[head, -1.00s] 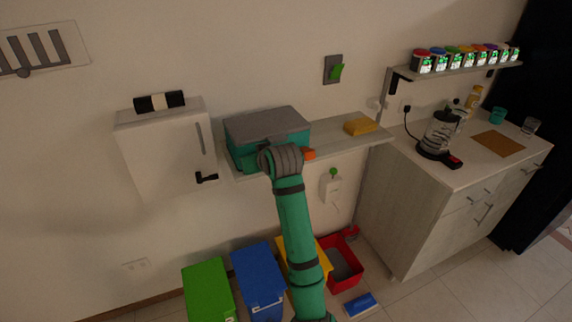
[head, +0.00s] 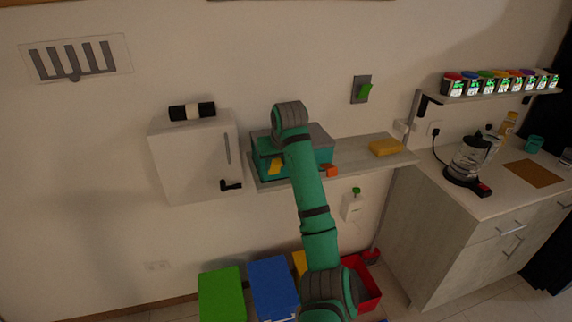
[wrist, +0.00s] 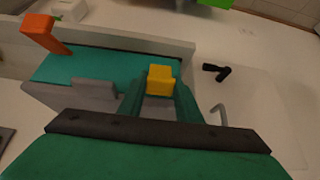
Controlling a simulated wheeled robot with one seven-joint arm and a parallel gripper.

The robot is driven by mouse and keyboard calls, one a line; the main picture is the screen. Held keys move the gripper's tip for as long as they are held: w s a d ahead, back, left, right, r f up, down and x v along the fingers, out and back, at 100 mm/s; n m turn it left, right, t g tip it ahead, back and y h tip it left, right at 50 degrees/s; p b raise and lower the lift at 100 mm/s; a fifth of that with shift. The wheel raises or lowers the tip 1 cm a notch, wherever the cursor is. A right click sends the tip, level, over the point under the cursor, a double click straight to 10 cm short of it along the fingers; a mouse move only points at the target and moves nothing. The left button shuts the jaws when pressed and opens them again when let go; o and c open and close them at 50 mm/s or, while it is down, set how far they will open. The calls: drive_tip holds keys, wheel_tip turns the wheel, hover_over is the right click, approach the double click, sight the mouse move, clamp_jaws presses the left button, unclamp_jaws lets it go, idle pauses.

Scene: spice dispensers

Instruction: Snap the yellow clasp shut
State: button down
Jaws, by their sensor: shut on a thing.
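A teal box (head: 325,156) with a grey lid (head: 321,135) sits at the left end of the wall shelf. The yellow clasp (head: 275,166) shows on the box's front left; it also shows in the wrist view (wrist: 160,78), between my fingers. My gripper (wrist: 158,92) is shut on the yellow clasp. My arm hides part of the box front in the head view. An orange clasp (head: 331,170) sticks out at the box's front right; it also shows in the wrist view (wrist: 42,33). I cannot tell how far the yellow clasp is turned.
A white cabinet (head: 187,165) with a black handle (head: 230,185) hangs left of the box. The shelf (head: 350,152) is bare between the box and a yellow block (head: 386,146). Green (head: 222,295) and blue bins (head: 272,290) stand below.

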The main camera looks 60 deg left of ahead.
idle(0.3)
drive_tip(key=c, duration=1.3)
unclamp_jaws()
drive_tip(key=shift+w, duration=0.1)
drive_tip(key=shift+d+r, duration=0.2)
drive_tip(key=shift+r, duration=0.2)
drive_tip(key=v, duration=1)
drive_tip(key=shift+f, duration=0.1)
